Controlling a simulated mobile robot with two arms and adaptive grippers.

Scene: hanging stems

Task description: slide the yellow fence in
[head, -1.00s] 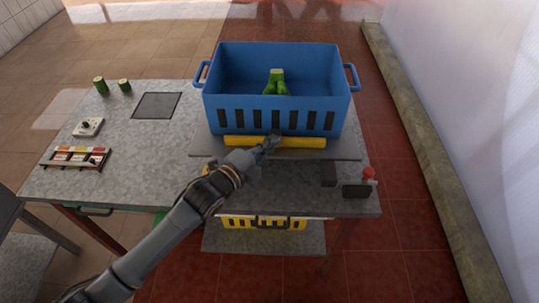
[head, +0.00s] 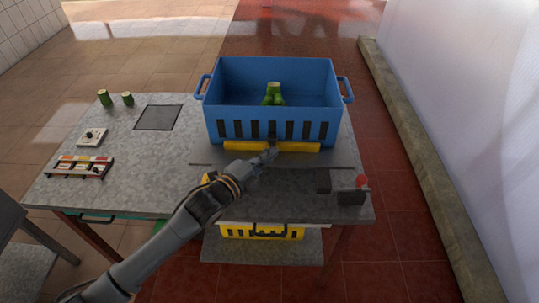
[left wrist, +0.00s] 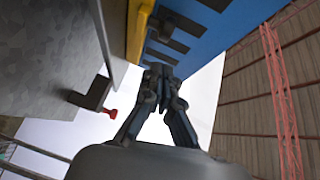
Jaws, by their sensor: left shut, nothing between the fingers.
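The yellow fence (head: 300,147) is a long bar lying across the grey table along the front of the blue crate (head: 225,80). It looks close against the crate's slotted front wall; I cannot tell if they touch. My left gripper (head: 269,152) is shut and empty at the near side of the fence, around its middle, and hides part of it. In the left wrist view the shut fingers (left wrist: 163,82) point up beside the fence (left wrist: 138,28) and the crate (left wrist: 205,32). My right gripper is not in view.
Green stem pieces (head: 273,97) are in the crate. A dark block with a red knob (head: 360,182) stands at the table's right front. A switch box (head: 92,137), a coloured rack (head: 80,167) and two green pieces (head: 115,98) are on the left. A yellow crate (head: 262,231) is below.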

